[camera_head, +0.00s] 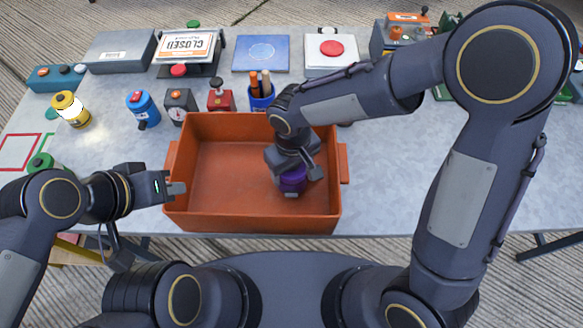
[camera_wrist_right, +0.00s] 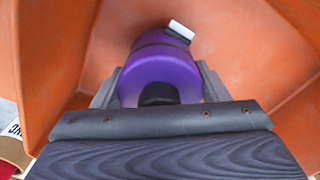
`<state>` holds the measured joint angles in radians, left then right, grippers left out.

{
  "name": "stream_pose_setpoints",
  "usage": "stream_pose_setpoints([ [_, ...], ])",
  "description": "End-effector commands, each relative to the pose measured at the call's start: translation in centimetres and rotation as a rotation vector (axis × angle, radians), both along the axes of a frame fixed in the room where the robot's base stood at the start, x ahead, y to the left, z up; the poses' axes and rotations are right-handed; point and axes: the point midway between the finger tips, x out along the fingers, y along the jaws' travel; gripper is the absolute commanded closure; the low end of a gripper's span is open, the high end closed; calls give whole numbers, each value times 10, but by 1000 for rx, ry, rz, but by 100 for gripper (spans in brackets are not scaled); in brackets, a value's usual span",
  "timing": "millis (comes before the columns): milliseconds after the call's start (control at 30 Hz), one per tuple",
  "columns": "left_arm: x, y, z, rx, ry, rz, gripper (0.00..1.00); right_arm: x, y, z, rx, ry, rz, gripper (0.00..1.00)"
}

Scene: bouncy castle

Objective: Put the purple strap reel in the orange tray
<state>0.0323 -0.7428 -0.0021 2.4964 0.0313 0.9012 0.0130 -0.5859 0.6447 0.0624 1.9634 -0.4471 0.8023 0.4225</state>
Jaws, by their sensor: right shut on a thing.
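The purple strap reel (camera_head: 292,182) is between the fingers of my right gripper (camera_head: 294,172), inside the walls of the orange tray (camera_head: 205,200) toward its right side. The right gripper is shut on the reel. In the right wrist view the purple reel (camera_wrist_right: 160,72) shows a white tag, with the tray's orange walls (camera_wrist_right: 240,50) around it. I cannot tell whether the reel touches the tray floor.
Behind the tray stand a blue cup with pens (camera_head: 261,97), a red stamp-like object (camera_head: 221,96) and a dark dial box (camera_head: 180,104). Blue (camera_head: 143,108) and yellow (camera_head: 71,109) reels stand at the left. The table (camera_head: 420,160) right of the tray is clear.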

Motion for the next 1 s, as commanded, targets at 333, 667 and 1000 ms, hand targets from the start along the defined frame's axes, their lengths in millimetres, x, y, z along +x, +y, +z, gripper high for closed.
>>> stream_pose_setpoints([
  [333,0,0,-1,0,0,0,100,0,0,-7,2,-1,0,69],
  [667,0,0,-3,0,0,0,100,0,0,-9,1,-1,0,11],
  [1000,0,0,1,0,0,0,100,1,0,-1,2,-3,-1,11],
])
